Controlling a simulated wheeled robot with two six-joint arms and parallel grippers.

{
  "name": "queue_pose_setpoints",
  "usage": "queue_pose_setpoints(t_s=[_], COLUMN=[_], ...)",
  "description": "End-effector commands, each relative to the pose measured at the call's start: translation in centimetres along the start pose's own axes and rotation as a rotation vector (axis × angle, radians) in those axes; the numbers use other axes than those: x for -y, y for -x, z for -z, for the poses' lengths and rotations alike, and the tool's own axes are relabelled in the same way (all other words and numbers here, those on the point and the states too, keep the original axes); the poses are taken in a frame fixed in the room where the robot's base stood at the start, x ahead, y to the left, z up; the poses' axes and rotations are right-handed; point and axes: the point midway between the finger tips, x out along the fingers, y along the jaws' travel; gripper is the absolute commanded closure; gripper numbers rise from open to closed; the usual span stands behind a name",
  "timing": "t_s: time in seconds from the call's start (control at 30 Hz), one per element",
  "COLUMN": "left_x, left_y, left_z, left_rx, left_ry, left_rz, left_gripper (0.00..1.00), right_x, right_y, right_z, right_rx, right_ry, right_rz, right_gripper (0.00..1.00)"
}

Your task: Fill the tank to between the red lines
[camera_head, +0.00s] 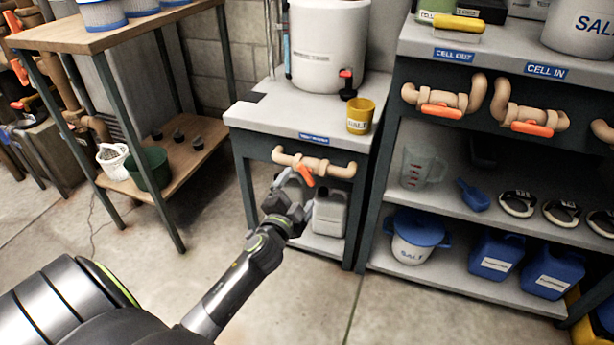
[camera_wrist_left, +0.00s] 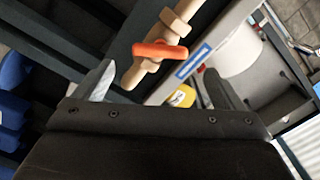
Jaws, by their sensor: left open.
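The white tank (camera_head: 318,60) stands on the middle bench, with a thin upright tube (camera_head: 286,50) at its left side. Red lines and the level are too small to make out. Below the bench top is a tan pipe valve (camera_head: 338,168) with an orange handle (camera_head: 307,175) set across the pipe. The handle also shows in the left wrist view (camera_wrist_left: 160,50), ahead of the fingers. My left gripper (camera_head: 288,195) is open and empty, just below and left of the handle. It appears apart from the handle. My right gripper is out of view.
A yellow cup (camera_head: 360,117) stands on the bench top (camera_head: 275,112). A wooden shelf (camera_head: 180,168) stands left. The front floor is clear.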

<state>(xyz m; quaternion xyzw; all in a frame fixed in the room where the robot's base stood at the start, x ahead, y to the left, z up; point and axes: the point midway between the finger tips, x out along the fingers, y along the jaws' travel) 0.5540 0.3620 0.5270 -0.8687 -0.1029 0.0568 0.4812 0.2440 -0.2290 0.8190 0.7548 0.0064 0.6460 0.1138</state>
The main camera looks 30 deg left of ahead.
Motion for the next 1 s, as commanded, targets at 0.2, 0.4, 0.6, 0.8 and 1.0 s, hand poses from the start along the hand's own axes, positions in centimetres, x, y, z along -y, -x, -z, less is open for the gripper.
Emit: queue_pose_setpoints(t_s=[0.2,0.4,0.6,0.8,1.0], left_x=[-0.1,-0.1,0.0,0.0,0.0], left_y=[-4.3,-6.6,-7.4,-7.4,-7.4], left_z=[0.0,-0.1,0.0,0.0,0.0], left_rx=[-0.001,0.0,0.0,0.0,0.0], left_ry=[0.0,-0.001,0.0,0.0,0.0], left_rz=[0.001,0.0,0.0,0.0,0.0], left_gripper=[0.09,0.09,0.09,0.09,0.33], right_x=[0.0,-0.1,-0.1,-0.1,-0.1], right_y=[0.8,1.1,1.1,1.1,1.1], right_z=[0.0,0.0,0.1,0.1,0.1], right_rx=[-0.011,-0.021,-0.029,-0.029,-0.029], right_ry=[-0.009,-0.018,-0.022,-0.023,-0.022], right_rz=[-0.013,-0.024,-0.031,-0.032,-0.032], right_gripper=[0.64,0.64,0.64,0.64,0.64])
